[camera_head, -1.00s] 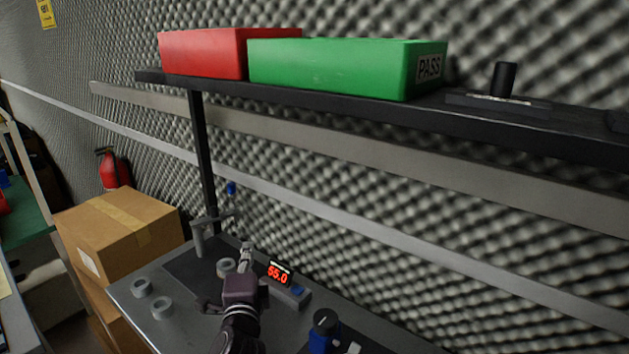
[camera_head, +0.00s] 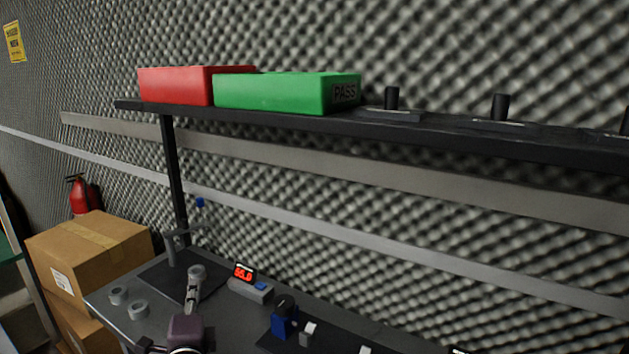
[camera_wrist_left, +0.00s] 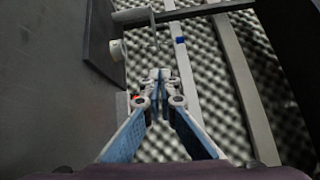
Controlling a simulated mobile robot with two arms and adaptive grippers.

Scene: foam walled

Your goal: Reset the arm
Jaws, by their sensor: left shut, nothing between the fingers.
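My left gripper (camera_head: 193,284) reaches over the grey table from the bottom of the head view, with its purple wrist body below. In the left wrist view its two blue-sided fingers (camera_wrist_left: 158,80) come together at the tips, with nothing between them. In the head view the fingertips appear just in front of a grey ring (camera_head: 197,271); I cannot tell whether they touch it. My right gripper is not in view.
A red digital display (camera_head: 244,272) and a blue device (camera_head: 284,318) stand to the right. A shelf (camera_head: 450,137) above holds a red bin (camera_head: 175,86) and a green PASS bin (camera_head: 270,92). Cardboard boxes (camera_head: 92,250) stand left.

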